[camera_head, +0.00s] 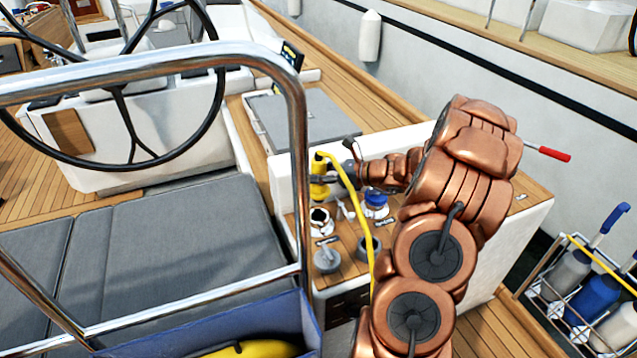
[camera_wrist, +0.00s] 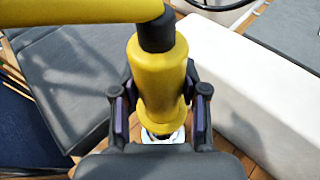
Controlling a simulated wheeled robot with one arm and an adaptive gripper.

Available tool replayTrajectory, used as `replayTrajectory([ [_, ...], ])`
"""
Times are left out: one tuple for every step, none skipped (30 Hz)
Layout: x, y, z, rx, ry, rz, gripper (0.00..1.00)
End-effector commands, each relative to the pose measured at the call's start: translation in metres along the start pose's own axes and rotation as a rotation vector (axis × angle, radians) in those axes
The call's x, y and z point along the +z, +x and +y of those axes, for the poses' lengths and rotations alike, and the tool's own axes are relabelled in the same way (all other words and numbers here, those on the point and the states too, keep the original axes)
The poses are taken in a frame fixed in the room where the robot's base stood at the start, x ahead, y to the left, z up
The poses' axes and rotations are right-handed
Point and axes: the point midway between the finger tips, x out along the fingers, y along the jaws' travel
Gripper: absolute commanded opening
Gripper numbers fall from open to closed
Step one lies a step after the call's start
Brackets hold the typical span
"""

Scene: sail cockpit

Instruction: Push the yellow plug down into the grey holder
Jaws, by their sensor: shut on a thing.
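My gripper (camera_head: 325,179) is shut on the yellow plug (camera_head: 318,188), with one finger on each side of it in the wrist view (camera_wrist: 160,108). The plug (camera_wrist: 158,70) is about upright, with a black collar and a thick yellow cable on top. A light-rimmed round socket with a dark opening, seemingly the grey holder (camera_head: 320,216), is just below the plug in the head view. In the wrist view a pale ring (camera_wrist: 163,138) shows under the plug. The plug's lower end is partly hidden, and I cannot tell whether it touches the holder.
A blue-topped fitting (camera_head: 376,199) and grey round fittings (camera_head: 327,260) stand on the same wooden panel. The yellow cable (camera_head: 362,225) hangs in front of them. A steel rail (camera_head: 298,150) rises close on the left. A white coaming (camera_wrist: 265,100) runs beside the gripper.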

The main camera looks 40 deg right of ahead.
Motion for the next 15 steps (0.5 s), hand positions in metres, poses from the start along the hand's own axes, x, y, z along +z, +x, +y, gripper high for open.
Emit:
replayTrajectory([
  [0.004,-0.001,0.0,0.0,-0.001,-0.001,0.0],
  [0.005,-0.002,0.0,0.0,0.0,-0.001,0.0],
  [0.008,-0.002,0.0,0.0,0.0,-0.001,0.0],
  [0.01,-0.003,0.0,0.0,0.0,-0.001,0.0],
  [0.012,-0.004,0.0,0.0,0.0,-0.001,0.0],
  [0.015,-0.004,0.0,0.0,0.0,-0.002,0.0],
  [0.017,-0.005,0.0,0.0,0.0,-0.002,0.0],
  [0.019,-0.005,0.0,0.0,0.0,-0.002,0.0],
  [0.021,-0.006,0.0,0.0,0.0,-0.001,0.0],
  [0.023,-0.007,0.0,0.0,0.0,-0.001,0.0],
  [0.025,-0.007,0.0,0.001,0.0,0.0,0.0],
  [0.027,-0.008,0.0,0.001,0.0,0.0,0.0],
  [0.029,-0.009,0.0,0.001,0.001,0.0,0.0],
  [0.03,-0.009,0.0,0.0,0.001,0.0,0.0],
  [0.032,-0.01,0.0,-0.001,0.002,0.0,0.0],
])
